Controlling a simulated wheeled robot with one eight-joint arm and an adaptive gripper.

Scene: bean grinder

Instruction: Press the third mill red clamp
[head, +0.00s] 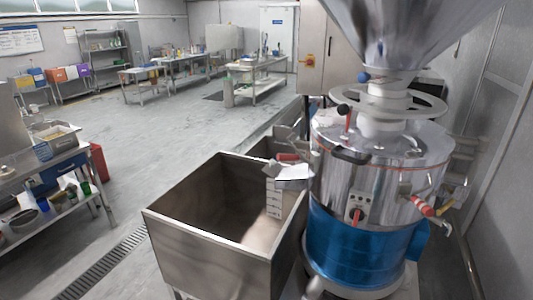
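The mill is a round steel drum (334,175) with a blue lower body (350,245), standing right of centre in the head view. A clamp with a red handle (421,206) sits on the right side of the drum, its handle slanting down to the right. Another red-handled clamp (288,157) shows on the left side, above the outlet. A thin red part (348,121) stands near a black knob on the lid. I cannot tell which one is the third clamp. The drum's far side is hidden. My gripper is not in view.
A steel hopper (380,25) rises above the mill. An open steel bin (205,240) stands to its left under the outlet. A wall and pipes are close on the right. Open floor (175,120) lies behind the bin, and a shelf table (50,180) stands at far left.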

